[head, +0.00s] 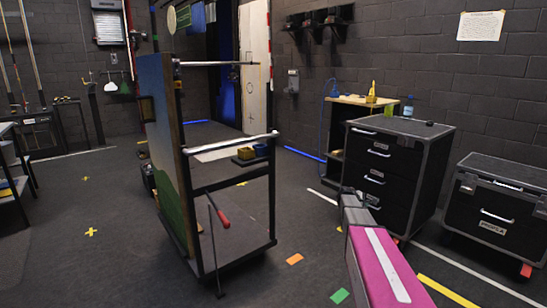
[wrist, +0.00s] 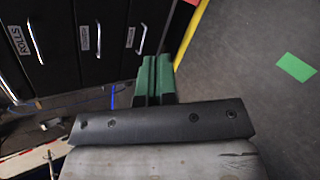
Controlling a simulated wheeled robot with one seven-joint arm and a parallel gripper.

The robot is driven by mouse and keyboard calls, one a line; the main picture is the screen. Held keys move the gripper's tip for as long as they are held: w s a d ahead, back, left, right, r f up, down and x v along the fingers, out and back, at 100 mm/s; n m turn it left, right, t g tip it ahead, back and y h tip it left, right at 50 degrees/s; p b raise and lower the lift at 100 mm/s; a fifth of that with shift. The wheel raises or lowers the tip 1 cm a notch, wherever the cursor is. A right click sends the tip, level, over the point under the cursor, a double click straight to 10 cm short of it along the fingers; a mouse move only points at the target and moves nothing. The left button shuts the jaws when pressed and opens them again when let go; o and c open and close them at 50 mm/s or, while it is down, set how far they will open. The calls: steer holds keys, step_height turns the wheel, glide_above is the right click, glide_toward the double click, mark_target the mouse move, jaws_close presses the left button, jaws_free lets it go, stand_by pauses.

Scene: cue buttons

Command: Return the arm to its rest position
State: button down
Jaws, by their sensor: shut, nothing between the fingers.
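My gripper (wrist: 153,79) shows in the wrist view as two green fingers pressed together beyond a dark bar, with nothing between them. In the head view my arm, with a magenta link (head: 384,268), reaches up from the lower right. Its grey far end is in front of the black drawer cabinet (head: 379,165), and the fingers cannot be made out there. In the wrist view the cabinet's drawer fronts (wrist: 110,62) lie beyond the fingers to the upper left. I cannot tell how far the fingers are from them.
A wheeled cart (head: 230,255) with a tall painted panel stands left of centre. A second black case (head: 493,210) is at the right. A wooden shelf unit (head: 352,101) stands behind the cabinet. Floor with green tape (head: 340,296) and orange tape (head: 295,259) is open between cart and arm.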

steer(key=s+a+f+m+g+y, duration=0.1)
steer(key=s+a+m+y, duration=0.2)
steer(key=s+a, duration=0.6)
steer(key=s+a+f+m+g+y, duration=0.2)
steer(key=s+a+m+y, duration=0.2)
steer(key=s+a, duration=0.5)
steer(key=s+a+f+m+g+y, duration=0.1)
steer(key=s+a+m, duration=0.4)
steer(key=s+a, duration=0.5)
steer(key=s+g+y, duration=0.1)
steer(key=s+y, duration=0.1)
steer(key=s, duration=0.7)
steer(key=shift+s+f, duration=0.3)
steer(key=shift+f, duration=0.05)
steer(key=shift+d, duration=0.1)
